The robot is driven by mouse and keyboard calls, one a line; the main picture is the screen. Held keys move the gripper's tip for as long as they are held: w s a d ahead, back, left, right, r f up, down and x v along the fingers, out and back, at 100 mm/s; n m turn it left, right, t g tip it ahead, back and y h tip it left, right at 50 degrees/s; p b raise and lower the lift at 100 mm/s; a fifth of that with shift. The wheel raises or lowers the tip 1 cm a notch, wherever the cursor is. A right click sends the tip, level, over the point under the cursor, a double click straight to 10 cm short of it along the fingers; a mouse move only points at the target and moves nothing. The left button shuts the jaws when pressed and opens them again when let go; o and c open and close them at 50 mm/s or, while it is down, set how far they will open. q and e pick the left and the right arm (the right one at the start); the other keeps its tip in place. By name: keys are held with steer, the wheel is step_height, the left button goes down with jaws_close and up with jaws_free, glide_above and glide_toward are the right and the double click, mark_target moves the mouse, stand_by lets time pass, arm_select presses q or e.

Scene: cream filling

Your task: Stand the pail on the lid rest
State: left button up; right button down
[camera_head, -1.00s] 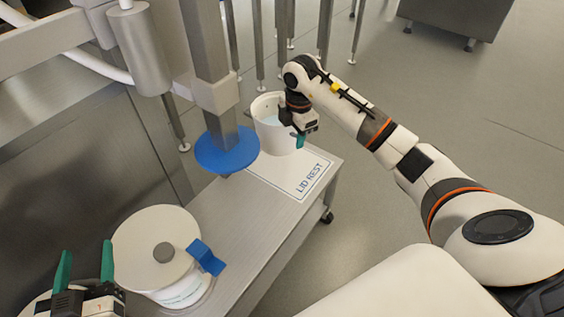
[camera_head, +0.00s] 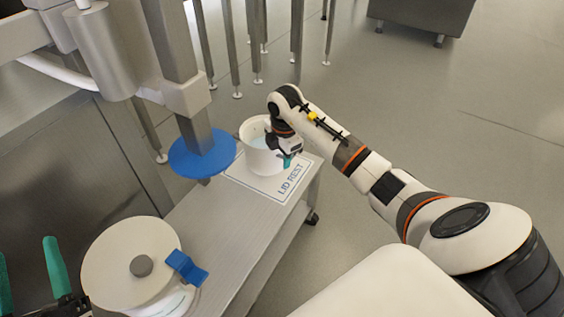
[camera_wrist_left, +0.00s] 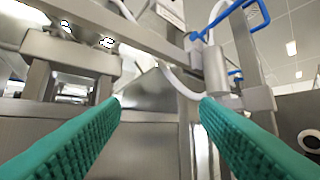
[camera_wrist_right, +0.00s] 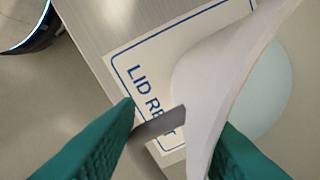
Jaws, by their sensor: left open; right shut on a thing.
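The white pail (camera_head: 256,159) is upright over the white mat marked LID REST (camera_head: 291,184) at the far end of the steel bench. I cannot tell if its base touches the mat. My right gripper (camera_head: 289,160) is shut on the pail's near right wall. In the right wrist view, the pail wall (camera_wrist_right: 228,85) runs between the green fingers (camera_wrist_right: 172,122), and the mat (camera_wrist_right: 128,62) shows beside it. My left gripper (camera_head: 30,272) is open and empty at the lower left; its spread fingers (camera_wrist_left: 160,105) also show in the left wrist view.
A blue disc (camera_head: 200,156) on a steel column stands close left of the pail. A lidded white tub (camera_head: 118,262) with a blue clip (camera_head: 186,267) sits at the near end. The bench top (camera_head: 215,222) between is bare.

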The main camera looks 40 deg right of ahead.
arm_select(q)
steer(key=shift+s+r+t+h, duration=0.5)
steer(key=shift+s+r+t, duration=0.4)
steer(key=shift+r, duration=0.15)
arm_select(e)
steer(key=shift+w+f, duration=0.1)
steer(key=shift+f, duration=0.8)
steer(key=c, duration=0.9)
jaws_free()
steer(key=shift+f, duration=0.15)
steer(key=shift+c, duration=0.2)
steer(key=shift+r, duration=0.35)
steer(key=r, duration=0.2)
steer(key=r+p, duration=0.1)
steer(key=r, duration=0.1)
steer(key=r+p, duration=0.1)
steer(key=r, duration=0.1)
steer(key=shift+s+r, duration=0.3)
steer(key=shift+s, duration=0.05)
steer(key=shift+a+r, duration=0.1)
steer(key=shift+r, duration=0.1)
arm_select(q)
steer(key=w+f+g+y, duration=0.2)
steer(key=w+f+g, duration=0.1)
steer(key=f+g, duration=0.4)
step_height(320, 180, down, 2)
steer(key=shift+w+a+f+y, duration=0.1)
steer(key=shift+w+a+y, duration=0.2)
steer(key=shift+y, duration=0.1)
